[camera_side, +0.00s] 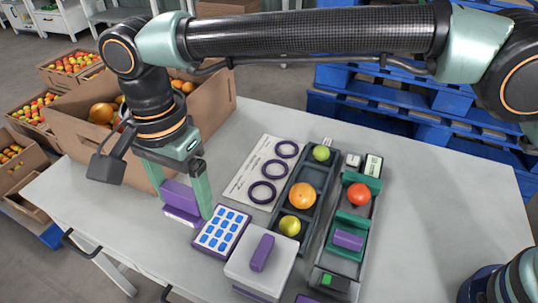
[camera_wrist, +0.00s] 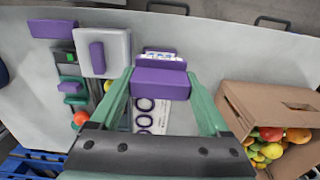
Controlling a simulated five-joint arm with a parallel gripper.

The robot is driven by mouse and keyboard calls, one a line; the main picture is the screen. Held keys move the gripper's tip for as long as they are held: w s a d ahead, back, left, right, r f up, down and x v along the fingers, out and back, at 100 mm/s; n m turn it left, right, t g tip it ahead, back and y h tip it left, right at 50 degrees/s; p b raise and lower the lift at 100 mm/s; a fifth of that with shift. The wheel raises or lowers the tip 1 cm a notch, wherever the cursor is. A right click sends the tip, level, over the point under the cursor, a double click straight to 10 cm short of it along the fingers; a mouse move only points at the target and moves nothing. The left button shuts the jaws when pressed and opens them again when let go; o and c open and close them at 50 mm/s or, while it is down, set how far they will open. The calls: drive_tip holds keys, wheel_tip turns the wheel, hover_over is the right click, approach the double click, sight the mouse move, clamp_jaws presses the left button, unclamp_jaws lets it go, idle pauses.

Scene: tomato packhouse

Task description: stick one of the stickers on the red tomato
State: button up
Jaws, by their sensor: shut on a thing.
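The red tomato (camera_side: 359,194) sits in a green cradle on a dark tray right of centre in the side view; in the wrist view it is a small red spot (camera_wrist: 80,118) at left. The stickers are blue patches in rows on a white, purple-edged pad (camera_side: 220,230) on the table; only a strip of the pad (camera_wrist: 165,56) shows in the wrist view. My gripper (camera_side: 183,206) is shut on a purple block (camera_side: 180,192), left of and close to the pad. The block (camera_wrist: 161,84) spans between the green fingers in the wrist view and hides part of the pad.
A pale box with a purple handle (camera_side: 275,270) stands right of the pad. A dark tray (camera_side: 307,240) holds an orange and two yellow-green fruits. A card with purple rings (camera_side: 240,187) lies behind. A cardboard box of fruit (camera_side: 218,100) stands at the back left.

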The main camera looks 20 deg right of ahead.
drive_tip(key=shift+w+d+f, duration=0.8)
drive_tip(key=shift+w+f, duration=0.05)
drive_tip(key=shift+f, duration=1.45)
drive_tip(key=shift+w+d+f, duration=0.75)
drive_tip(key=shift+w+f, duration=0.05)
drive_tip(key=shift+f, duration=1.5)
drive_tip(key=shift+w+d+f, duration=0.8)
drive_tip(key=shift+w+f, duration=0.05)
drive_tip(key=shift+f, duration=1.45)
drive_tip(key=shift+f, duration=0.5)
wheel_tip(320, 180, up, 7)
